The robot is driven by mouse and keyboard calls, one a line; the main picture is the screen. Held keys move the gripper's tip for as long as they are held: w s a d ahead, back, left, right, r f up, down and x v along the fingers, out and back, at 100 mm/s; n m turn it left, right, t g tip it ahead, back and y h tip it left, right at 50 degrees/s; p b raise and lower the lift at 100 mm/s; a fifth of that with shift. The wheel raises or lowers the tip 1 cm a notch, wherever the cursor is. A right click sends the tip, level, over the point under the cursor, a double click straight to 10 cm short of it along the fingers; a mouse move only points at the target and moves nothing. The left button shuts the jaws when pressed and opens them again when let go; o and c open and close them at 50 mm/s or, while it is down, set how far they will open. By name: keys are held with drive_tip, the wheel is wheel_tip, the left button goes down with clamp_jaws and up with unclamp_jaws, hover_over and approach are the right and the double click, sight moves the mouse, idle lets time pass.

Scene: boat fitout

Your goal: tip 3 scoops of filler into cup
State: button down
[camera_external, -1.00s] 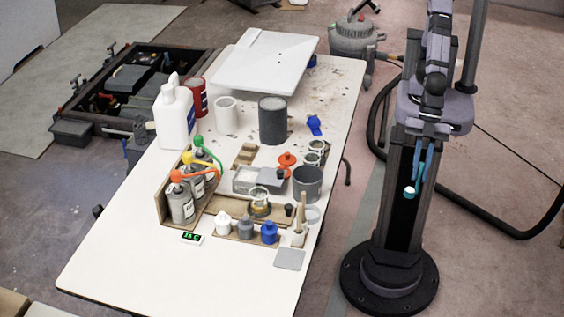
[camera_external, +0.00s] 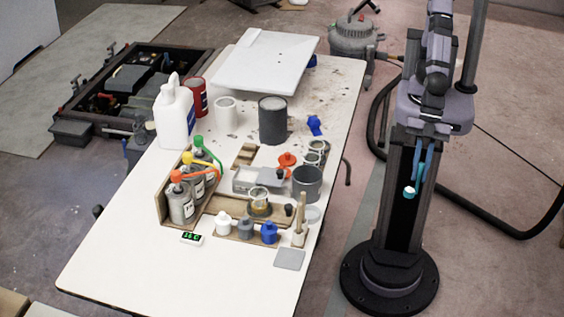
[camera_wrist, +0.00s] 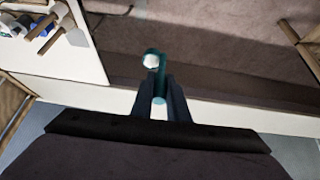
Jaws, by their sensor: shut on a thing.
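My gripper (camera_external: 419,165) hangs beside the right edge of the table, over the floor. It is shut on a small teal scoop (camera_external: 409,190). In the wrist view the scoop (camera_wrist: 152,62) sits between the fingertips, with white material in its bowl. Several cup-like vessels stand on the table to the left of the gripper. One is a grey cup (camera_external: 307,184), another a clear cup (camera_external: 260,202) with an amber base on a wooden strip. I cannot tell which is the task's cup. A grey open box (camera_external: 246,180) shows a pale inside.
Pump bottles (camera_external: 182,203) stand in a wooden rack. A white jug (camera_external: 174,118), a dark can (camera_external: 272,121) and a white panel (camera_external: 265,61) lie farther back. The table's front left is clear.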

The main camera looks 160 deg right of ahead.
drive_tip(key=w+d+f+m+g+h+p, duration=0.1)
drive_tip(key=w+d+m+h+p, duration=0.2)
drive_tip(key=d, duration=1.3)
drive_tip(key=w+d+m+p, duration=0.25)
drive_tip(key=w+d, duration=0.25)
drive_tip(key=d, duration=1)
drive_tip(key=s+d+f+b, duration=0.1)
drive_tip(key=s+d+f, duration=0.3)
drive_tip(key=d, duration=0.3)
drive_tip(key=s+d+f+b, duration=0.1)
drive_tip(key=s+d+f, duration=0.2)
drive_tip(key=d, duration=0.4)
drive_tip(key=shift+s+f, duration=0.35)
drive_tip(key=shift+f, duration=0.1)
drive_tip(key=shift+s+d+f+m+t+y+b, duration=0.2)
drive_tip(key=shift+s+d+m+t+y+b, duration=0.1)
drive_tip(key=shift+b, duration=0.7)
